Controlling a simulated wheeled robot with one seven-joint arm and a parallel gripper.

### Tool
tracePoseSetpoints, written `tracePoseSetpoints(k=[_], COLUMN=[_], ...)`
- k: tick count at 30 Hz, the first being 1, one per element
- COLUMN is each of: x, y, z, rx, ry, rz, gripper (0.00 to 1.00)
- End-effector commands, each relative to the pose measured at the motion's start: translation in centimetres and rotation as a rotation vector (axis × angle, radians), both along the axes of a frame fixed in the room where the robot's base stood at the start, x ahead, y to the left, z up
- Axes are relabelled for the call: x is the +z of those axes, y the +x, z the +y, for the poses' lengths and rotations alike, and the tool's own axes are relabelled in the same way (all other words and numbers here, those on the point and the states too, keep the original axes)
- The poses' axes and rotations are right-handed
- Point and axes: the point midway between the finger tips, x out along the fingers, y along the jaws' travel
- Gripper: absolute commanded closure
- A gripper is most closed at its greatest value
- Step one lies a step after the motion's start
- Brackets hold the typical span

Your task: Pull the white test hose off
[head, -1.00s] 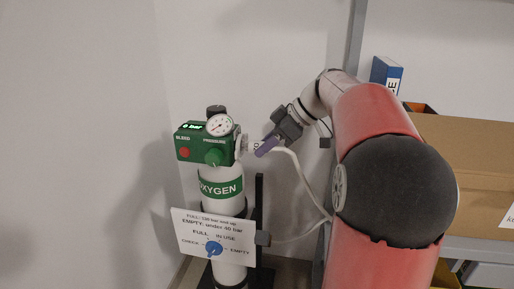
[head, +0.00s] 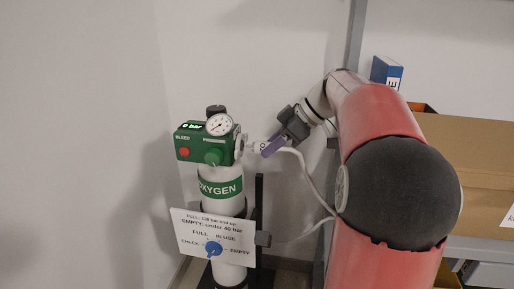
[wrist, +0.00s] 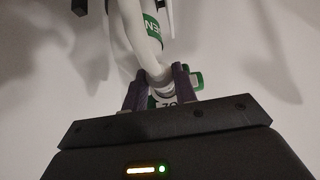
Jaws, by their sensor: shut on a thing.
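The white test hose (head: 312,177) has a white end piece with dark lettering (head: 260,147) beside the outlet of the green regulator block (head: 207,145). My gripper (head: 270,149), with purple fingers, is shut on this end piece, just right of the outlet. In the wrist view my gripper (wrist: 158,82) has one finger on each side of the white hose end (wrist: 158,102). The hose curves from it down and right behind my arm. A narrow pale piece shows between outlet and end piece; I cannot tell if they still touch.
The regulator sits on a white oxygen cylinder (head: 230,205) with a round gauge (head: 219,124) and a display reading 0 bar. A sign with a blue dial (head: 213,236) hangs in front. A shelf with a cardboard box (head: 465,150) and blue binder (head: 386,73) is at right.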

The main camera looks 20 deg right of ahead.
Motion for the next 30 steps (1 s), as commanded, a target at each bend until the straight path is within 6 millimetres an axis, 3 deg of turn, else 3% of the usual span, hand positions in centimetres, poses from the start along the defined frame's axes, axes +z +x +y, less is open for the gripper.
tracePoseSetpoints(k=[30], x=[0.0], y=[-0.8], z=[-1.3], rx=[-0.001], ry=[0.0], rz=[-0.001], gripper=[1.0])
